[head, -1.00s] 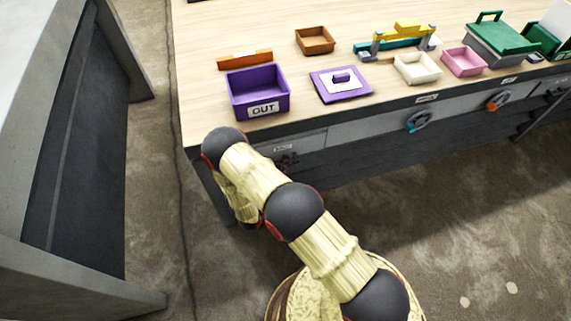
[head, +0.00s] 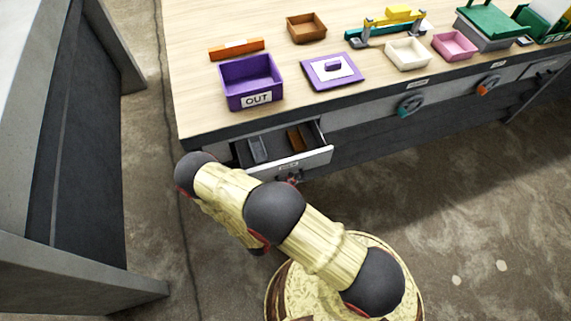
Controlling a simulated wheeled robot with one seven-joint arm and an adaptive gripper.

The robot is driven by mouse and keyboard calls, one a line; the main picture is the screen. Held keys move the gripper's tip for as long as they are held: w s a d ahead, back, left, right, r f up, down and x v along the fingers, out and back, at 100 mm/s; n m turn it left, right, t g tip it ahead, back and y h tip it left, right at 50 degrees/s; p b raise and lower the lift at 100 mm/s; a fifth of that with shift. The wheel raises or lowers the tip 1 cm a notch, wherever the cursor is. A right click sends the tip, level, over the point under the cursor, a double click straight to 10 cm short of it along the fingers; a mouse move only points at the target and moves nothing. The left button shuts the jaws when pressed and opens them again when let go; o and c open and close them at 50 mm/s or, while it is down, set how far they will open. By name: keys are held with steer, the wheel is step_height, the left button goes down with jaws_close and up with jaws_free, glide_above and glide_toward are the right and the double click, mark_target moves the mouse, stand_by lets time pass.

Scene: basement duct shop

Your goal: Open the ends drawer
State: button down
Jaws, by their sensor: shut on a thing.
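The leftmost drawer (head: 315,160) under the workbench stands partly open, with a small label on its front that is too small to read. Inside it lie a grey piece and a brown piece (head: 299,138). My gripper (head: 292,180) is at the middle of the drawer front, just below the label, shut on the drawer's handle. My arm hides most of the gripper and the handle.
The wooden bench top (head: 200,100) carries a purple OUT bin (head: 235,93), a purple lid (head: 318,77), an orange block (head: 236,49), a brown tray (head: 306,31) and white and pink trays. Other drawers to the right have teal (head: 410,105) and orange handles. A grey bench (head: 85,265) stands at left.

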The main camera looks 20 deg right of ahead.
steer(key=s, duration=1)
steer(key=shift+s+p, duration=0.3)
steer(key=shift+f, duration=0.1)
steer(key=c, duration=2)
jaws_free()
steer(key=shift+o, duration=0.6)
steer(key=shift+a, duration=0.1)
steer(key=v, duration=1.2)
